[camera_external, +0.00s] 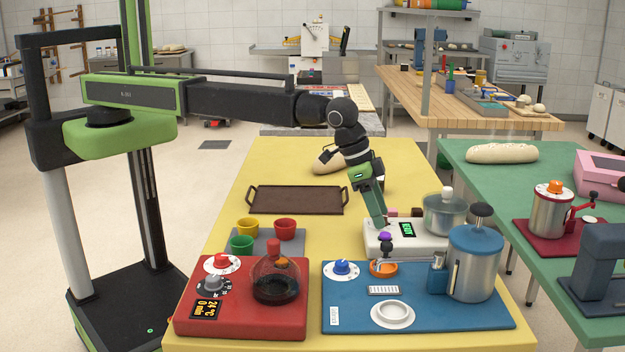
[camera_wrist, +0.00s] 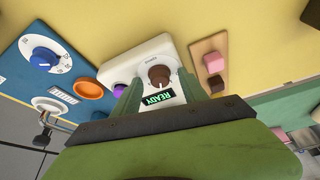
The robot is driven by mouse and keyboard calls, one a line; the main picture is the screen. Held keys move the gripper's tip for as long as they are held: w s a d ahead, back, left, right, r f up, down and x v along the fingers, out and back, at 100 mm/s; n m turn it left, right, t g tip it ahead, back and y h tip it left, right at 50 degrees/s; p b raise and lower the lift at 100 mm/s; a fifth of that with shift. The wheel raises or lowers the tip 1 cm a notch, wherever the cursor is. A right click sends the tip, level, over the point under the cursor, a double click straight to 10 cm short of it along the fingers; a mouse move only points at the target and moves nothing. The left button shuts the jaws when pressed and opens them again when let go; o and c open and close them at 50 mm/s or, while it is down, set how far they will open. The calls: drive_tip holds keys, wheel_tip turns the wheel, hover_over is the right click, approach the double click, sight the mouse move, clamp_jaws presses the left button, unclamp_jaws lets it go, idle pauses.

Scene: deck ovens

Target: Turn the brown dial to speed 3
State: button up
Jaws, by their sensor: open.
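The brown dial (camera_wrist: 159,75) sits on the white machine (camera_wrist: 143,52) in the wrist view, beside its lit display (camera_wrist: 158,98) reading "READY". A scale is printed around the dial, but its numbers and the dial's setting are too small to read. My gripper (camera_wrist: 160,82) is open, with one green finger on each side of the dial. I cannot tell whether they touch it. In the external view, my gripper (camera_external: 384,222) points down at the left part of the white machine (camera_external: 432,243) and hides the dial.
A purple knob (camera_external: 385,237) is at the machine's front left corner. A glass pot (camera_external: 445,215) stands on its right. The blue board (camera_external: 350,313) with a blue dial (camera_external: 341,267) and steel canister (camera_external: 474,265) is in front. A brown tray (camera_external: 297,200) lies left.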

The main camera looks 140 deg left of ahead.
drive_tip(key=shift+c, duration=0.2)
clamp_jaws()
drive_tip(key=m, duration=0.2)
drive_tip(key=m+h, duration=0.1)
drive_tip(key=m, duration=0.1)
drive_tip(key=shift+s+a+t+h, duration=0.1)
drive_tip(key=shift+a+t+h, duration=0.1)
drive_tip(key=shift+t+h, duration=0.1)
drive_tip(key=shift+a+m+h, duration=0.1)
drive_tip(key=shift+m+h, duration=0.5)
drive_tip(key=shift+m, duration=1)
